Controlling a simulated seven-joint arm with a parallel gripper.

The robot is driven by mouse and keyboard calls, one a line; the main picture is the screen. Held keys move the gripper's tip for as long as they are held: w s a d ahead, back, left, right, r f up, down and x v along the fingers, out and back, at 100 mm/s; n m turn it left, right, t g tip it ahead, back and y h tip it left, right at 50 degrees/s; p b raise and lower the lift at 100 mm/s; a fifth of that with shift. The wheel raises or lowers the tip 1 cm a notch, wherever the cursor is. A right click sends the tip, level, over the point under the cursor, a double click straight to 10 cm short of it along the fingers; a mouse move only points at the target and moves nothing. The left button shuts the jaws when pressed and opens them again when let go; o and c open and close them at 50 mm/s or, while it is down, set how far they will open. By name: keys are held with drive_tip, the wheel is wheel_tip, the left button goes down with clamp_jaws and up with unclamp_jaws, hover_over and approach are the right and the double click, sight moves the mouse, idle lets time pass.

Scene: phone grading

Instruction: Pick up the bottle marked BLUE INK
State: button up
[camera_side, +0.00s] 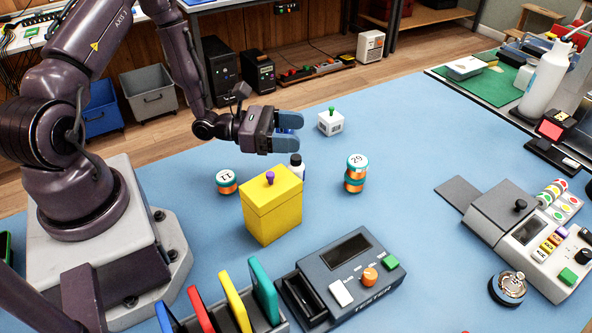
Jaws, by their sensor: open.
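A small white bottle with a black cap (297,163) stands on the blue table behind the yellow box (272,215), near its right rear corner. The box hides its lower part, and no label can be read on it, so I cannot tell whether it is marked BLUE INK. My gripper (293,131) has blue fingers, spread apart with nothing between them. It is sideways, with its fingers pointing right. In the picture the lower finger is just above the bottle's cap; I cannot tell whether they touch.
The yellow box has a purple knob. A disc marked 11 (227,182) lies left of it; a stack marked 29 (356,172) stands to the right. A white block with a green knob (330,122) is behind. The tester (345,275) and coloured slots (235,302) are in front.

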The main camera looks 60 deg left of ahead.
sight(292, 159)
drive_tip(key=shift+a+f+n+y, duration=0.2)
drive_tip(key=shift+f+n+y, duration=0.1)
drive_tip(key=shift+f+n, duration=0.1)
wheel_tip(292, 159, down, 2)
drive_tip(key=shift+f+t, duration=0.2)
drive_tip(key=shift+t, duration=0.1)
wheel_tip(292, 159, down, 4)
drive_tip(key=shift+f, duration=0.1)
drive_tip(key=shift+x, duration=1.15)
drive_tip(key=shift+w+d, duration=0.2)
drive_tip(key=shift+w, duration=0.15)
drive_tip(key=c, duration=1)
